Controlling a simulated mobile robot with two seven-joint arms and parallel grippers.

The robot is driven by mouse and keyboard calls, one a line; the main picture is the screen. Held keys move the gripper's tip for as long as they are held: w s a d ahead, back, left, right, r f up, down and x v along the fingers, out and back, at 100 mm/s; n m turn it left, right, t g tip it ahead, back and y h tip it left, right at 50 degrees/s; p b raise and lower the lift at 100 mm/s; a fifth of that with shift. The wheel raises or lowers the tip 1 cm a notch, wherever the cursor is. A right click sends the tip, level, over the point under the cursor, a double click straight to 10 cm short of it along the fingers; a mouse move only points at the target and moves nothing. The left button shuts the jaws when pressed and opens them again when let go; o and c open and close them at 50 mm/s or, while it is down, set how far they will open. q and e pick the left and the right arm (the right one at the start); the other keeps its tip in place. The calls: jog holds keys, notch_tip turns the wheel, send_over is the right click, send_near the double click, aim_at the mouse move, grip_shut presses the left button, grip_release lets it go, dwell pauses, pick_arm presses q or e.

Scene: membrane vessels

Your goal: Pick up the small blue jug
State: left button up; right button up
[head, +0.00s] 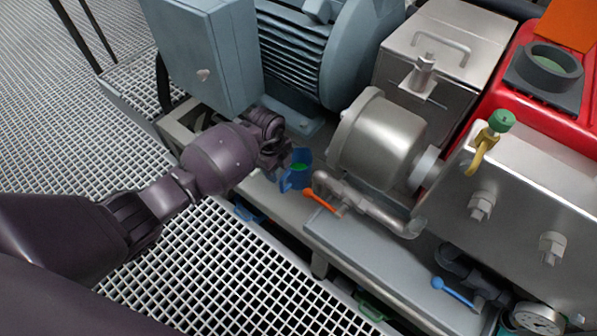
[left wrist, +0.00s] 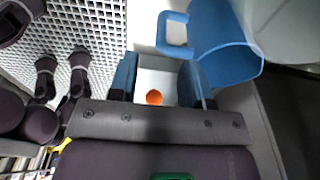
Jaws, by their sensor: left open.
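The small blue jug (head: 286,182) stands on the grey base ledge below the blue motor, with something green inside it. My left gripper (head: 277,156) is right beside it, on its left. In the left wrist view the jug (left wrist: 226,45) is at the upper right, with its handle (left wrist: 163,36) pointing left. The open fingers of my left gripper (left wrist: 160,75) show below the handle there. The handle is just beyond the fingertips and not clamped; I cannot tell whether a finger touches the jug. My right gripper is not in view.
A metal pump housing (head: 378,140) and a pipe with an orange lever (head: 320,200) stand close right of the jug. The blue motor (head: 325,50) and a grey-blue box (head: 205,55) rise behind. White grating (head: 225,270) lies open in front.

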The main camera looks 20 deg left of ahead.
aim_at(281, 182)
pick_arm(q)
jog(key=f+b, duration=0.1)
jog(key=f, duration=0.1)
jog(key=f+b, duration=0.1)
jog(key=f, duration=0.3)
jog(key=shift+s+d+f+b, duration=0.2)
jog(key=shift+d+f+b, duration=0.1)
jog(key=shift+d+b, duration=0.1)
jog(key=shift+w+r, duration=0.1)
jog(key=shift+c, duration=0.4)
grip_shut()
